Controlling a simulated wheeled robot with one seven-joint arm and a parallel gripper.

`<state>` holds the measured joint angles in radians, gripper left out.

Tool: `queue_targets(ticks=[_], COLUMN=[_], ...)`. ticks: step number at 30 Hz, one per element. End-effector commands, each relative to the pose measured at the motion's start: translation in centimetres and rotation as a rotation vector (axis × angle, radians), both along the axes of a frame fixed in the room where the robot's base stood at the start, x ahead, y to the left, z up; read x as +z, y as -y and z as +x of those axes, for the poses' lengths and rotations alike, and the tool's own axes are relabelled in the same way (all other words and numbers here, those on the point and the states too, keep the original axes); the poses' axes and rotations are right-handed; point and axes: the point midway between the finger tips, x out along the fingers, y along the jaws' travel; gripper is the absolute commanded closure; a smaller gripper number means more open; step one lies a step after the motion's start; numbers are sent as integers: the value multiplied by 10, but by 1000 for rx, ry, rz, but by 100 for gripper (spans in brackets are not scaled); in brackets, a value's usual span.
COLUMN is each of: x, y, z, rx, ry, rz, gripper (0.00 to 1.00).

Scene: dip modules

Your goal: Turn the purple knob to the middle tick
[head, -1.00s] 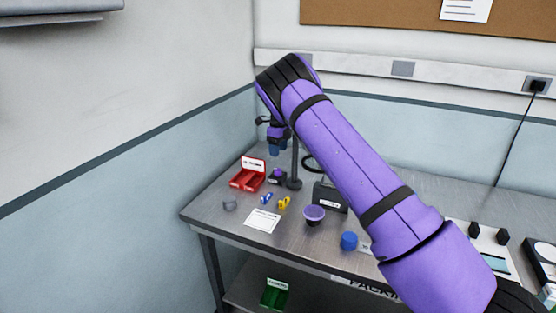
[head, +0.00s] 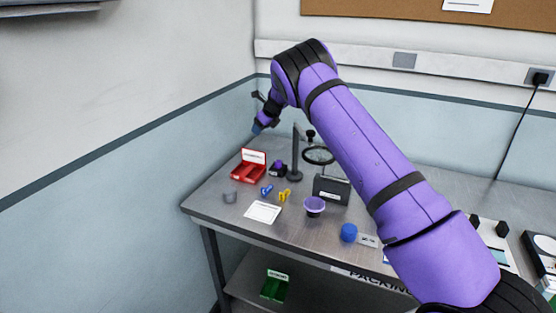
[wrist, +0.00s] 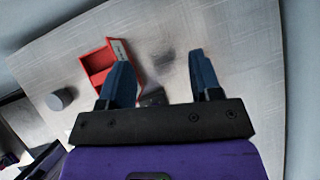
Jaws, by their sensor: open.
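The purple knob (head: 278,164) sits on a small dark box (head: 277,172) on the metal table, just right of a red bin, in the head view. In the wrist view a dark piece, likely that box (wrist: 154,97), shows partly between the fingers; the knob itself cannot be made out there, nor can any ticks. My gripper (head: 257,128) is raised above the table's back left, up and left of the knob in the head view. Its two blue fingers also show in the wrist view (wrist: 163,75), spread apart with nothing between them.
The red bin (head: 236,174) stands left of the knob and a dark post (head: 295,160) close on its right. A grey cylinder (head: 230,196), blue and yellow clips, a white card (head: 263,212) and a purple cup (head: 314,205) lie nearer the front. Walls bound the table's left and back.

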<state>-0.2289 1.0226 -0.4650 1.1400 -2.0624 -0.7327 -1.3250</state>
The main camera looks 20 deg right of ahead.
Motion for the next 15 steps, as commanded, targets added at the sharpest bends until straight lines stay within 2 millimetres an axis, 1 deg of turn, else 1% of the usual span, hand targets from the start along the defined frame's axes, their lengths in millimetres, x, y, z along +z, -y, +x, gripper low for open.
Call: queue_targets(ticks=[1,3,5,7,9,11,15], x=[6,15,23,30,36,39,37], y=[1,3,9,19,31,43,71], z=[14,31,43,54,62,65,60], rx=[-53,-136,-221,-330,-449,-556,-813], ry=[76,174,247,316,365,389,383], rz=[39,83,114,141,159,169,174], gripper=[42,42,42,42,42,42,42])
